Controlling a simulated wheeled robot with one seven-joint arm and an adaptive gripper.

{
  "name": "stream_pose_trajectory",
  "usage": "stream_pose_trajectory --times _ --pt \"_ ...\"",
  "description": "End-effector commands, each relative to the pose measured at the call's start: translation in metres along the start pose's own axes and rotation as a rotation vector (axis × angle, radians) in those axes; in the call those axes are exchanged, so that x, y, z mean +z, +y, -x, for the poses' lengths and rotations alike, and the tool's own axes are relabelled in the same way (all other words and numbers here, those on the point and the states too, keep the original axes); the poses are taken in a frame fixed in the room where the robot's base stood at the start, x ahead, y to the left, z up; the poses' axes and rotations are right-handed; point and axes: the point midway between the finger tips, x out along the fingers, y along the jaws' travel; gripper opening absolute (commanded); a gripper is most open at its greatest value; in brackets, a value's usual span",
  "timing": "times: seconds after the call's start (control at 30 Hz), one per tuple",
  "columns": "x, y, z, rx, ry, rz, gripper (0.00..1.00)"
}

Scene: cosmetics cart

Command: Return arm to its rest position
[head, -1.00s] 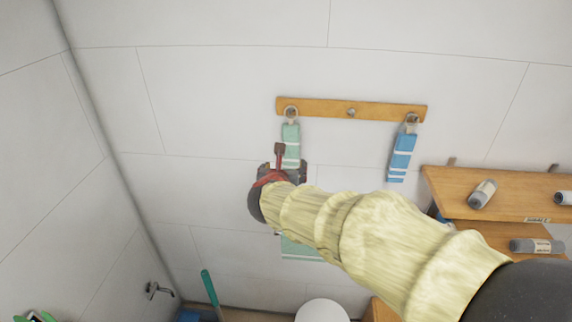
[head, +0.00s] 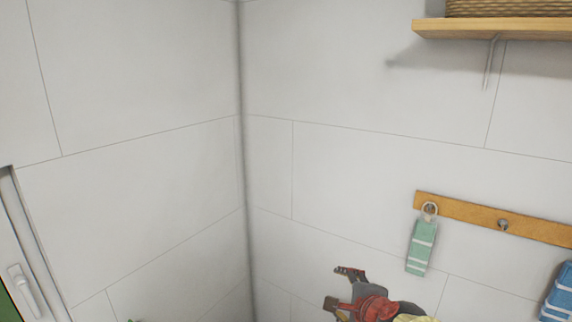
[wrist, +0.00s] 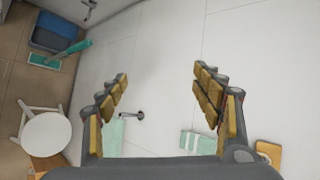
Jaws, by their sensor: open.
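My gripper (head: 340,288) is at the bottom of the head view, left of and below a hanging green striped towel (head: 422,247). Its two fingers are spread apart. The green towel hangs by a ring from the left hook of a wooden rail (head: 470,217). In the wrist view, a green striped cloth (wrist: 197,143) lies behind the right finger. Most of my arm is outside the head view.
A blue towel (head: 558,292) hangs at the right edge. A shelf with a basket (head: 505,8) is at upper right. Tiled walls meet in a corner left of my gripper. The wrist view shows a white stool (wrist: 46,136), a blue bin (wrist: 56,33) and a metal fixture (wrist: 131,115).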

Motion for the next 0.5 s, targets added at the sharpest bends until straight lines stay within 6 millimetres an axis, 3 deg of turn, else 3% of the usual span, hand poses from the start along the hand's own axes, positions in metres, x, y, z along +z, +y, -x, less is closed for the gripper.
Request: stream_pose_trajectory --times 0.1,0.2,0.27,0.4,0.5 --pt "0.02 0.065 0.02 0.135 -0.129 0.491 0.66" --pt "0.016 0.128 0.046 0.255 -0.234 0.912 0.66" --pt "0.003 0.165 0.064 0.33 -0.288 1.142 0.66" --pt "-0.044 0.234 0.101 0.494 -0.349 1.538 0.66" --pt "-0.071 0.258 0.114 0.554 -0.312 1.645 0.66"
